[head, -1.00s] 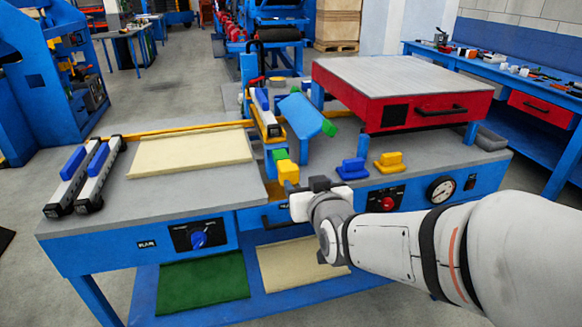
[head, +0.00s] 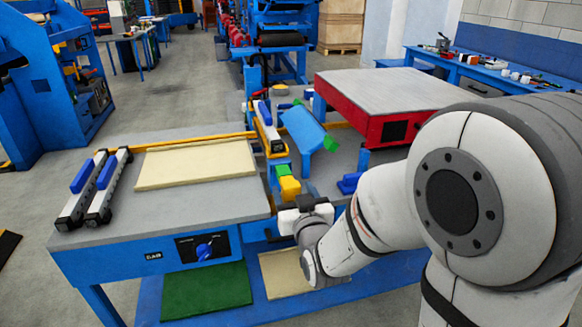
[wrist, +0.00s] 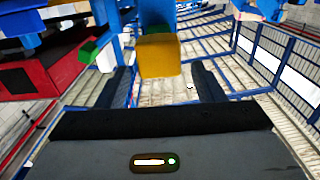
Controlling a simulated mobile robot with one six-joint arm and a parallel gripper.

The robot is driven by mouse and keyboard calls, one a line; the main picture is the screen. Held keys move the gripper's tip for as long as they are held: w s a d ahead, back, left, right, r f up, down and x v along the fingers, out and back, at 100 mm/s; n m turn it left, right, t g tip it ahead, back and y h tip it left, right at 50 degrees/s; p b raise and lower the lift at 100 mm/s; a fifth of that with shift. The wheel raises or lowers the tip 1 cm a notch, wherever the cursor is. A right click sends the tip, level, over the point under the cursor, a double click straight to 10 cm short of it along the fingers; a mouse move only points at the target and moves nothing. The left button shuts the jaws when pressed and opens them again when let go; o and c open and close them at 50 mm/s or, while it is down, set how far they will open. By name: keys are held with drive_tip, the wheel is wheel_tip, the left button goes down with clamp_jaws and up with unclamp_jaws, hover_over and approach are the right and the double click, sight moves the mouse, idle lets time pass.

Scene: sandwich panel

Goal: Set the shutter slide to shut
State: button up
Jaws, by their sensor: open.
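A yellow block (head: 290,188) with a green piece (head: 281,172) behind it sits at the middle gap of the blue bench. It may be the handle of the shutter slide; I see no readable label and cannot tell its setting. My gripper (head: 304,204) is just in front of and below the yellow block in the head view. In the wrist view, my gripper (wrist: 163,75) is open, with one dark finger on either side of the yellow block (wrist: 159,56). The block lies ahead between the fingertips, and I see no contact.
A tilted blue plate (head: 309,130) and a red box with a grey top (head: 385,90) stand behind. A blue knob (head: 204,250) is on the front panel. Cream panel (head: 195,163) and two clamp bars (head: 95,190) lie left. My arm hides the bench's right side.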

sight(290, 182)
drive_tip(key=shift+p+x, duration=1.15)
drive_tip(key=shift+p, duration=0.1)
drive_tip(key=shift+x, duration=1.35)
